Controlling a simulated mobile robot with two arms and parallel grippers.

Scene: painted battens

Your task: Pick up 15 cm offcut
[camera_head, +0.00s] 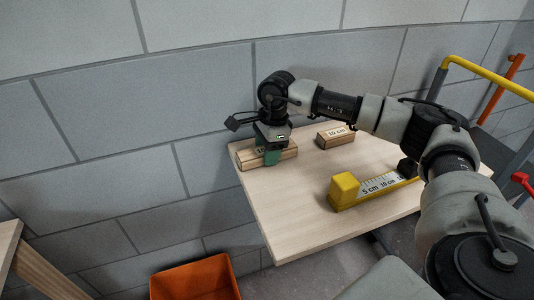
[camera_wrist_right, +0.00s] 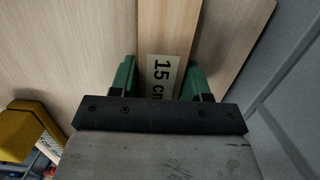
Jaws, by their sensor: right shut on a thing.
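The 15 cm offcut (camera_head: 285,154) is a wooden block lying near the far left corner of the table (camera_head: 290,222). In the right wrist view the offcut (camera_wrist_right: 167,40) carries a label reading "15 cm" and runs between the green fingers. My right gripper (camera_head: 268,156) reaches down over it and is shut on it; in the right wrist view the fingers (camera_wrist_right: 158,82) stand on either side of the label. I cannot tell whether the offcut is clear of the table. My left gripper is not in view.
A shorter block labelled 10 cm (camera_head: 336,140) lies to the right. A yellow measuring stop (camera_head: 343,190) with 5 cm and 10 cm marks lies nearer the front. A grey block wall (camera_head: 130,120) stands close behind. An orange bin (camera_head: 195,282) is below, left of the table.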

